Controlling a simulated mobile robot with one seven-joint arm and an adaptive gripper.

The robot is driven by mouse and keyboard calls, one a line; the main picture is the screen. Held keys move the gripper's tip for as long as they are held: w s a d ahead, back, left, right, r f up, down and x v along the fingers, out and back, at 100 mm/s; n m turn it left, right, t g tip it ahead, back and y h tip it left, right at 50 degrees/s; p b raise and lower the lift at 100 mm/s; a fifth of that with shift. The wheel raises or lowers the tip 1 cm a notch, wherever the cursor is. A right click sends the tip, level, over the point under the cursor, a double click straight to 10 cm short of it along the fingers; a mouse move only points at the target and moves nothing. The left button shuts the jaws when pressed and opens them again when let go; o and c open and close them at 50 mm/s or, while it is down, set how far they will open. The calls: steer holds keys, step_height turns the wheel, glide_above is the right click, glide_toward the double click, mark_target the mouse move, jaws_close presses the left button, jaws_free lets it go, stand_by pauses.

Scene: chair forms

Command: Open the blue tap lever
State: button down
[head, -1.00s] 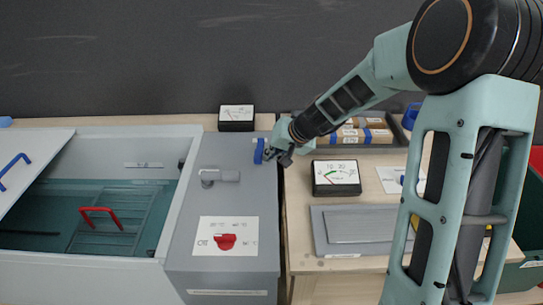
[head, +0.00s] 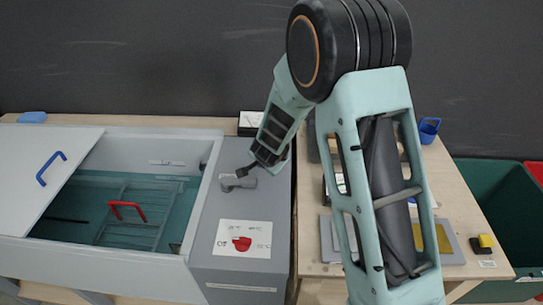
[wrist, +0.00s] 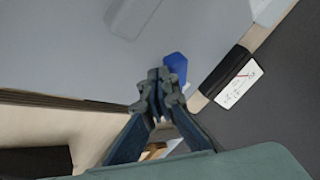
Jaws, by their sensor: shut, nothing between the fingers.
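The blue tap lever (wrist: 176,66) shows in the wrist view on the grey cabinet top (wrist: 70,60), just right of and beyond my fingertips. In the head view my arm hides it. My gripper (head: 243,172) is shut and empty, low over the cabinet beside the grey spout-like fitting (head: 236,183). In the wrist view my gripper (wrist: 160,78) has its fingertips together close beside the lever. I cannot tell whether they touch it, or whether the lever has turned.
A water tank (head: 100,271) with a pushed-back lid and red-handled rack (head: 127,209) lies left. A black gauge box (wrist: 225,72) stands behind. The bench right holds a grey panel (head: 450,245) and a blue holder (head: 429,130).

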steer(key=shift+w+a+p, duration=0.4)
steer(key=shift+a+p, duration=0.4)
steer(key=shift+p, duration=0.1)
steer(key=shift+w+a, duration=0.1)
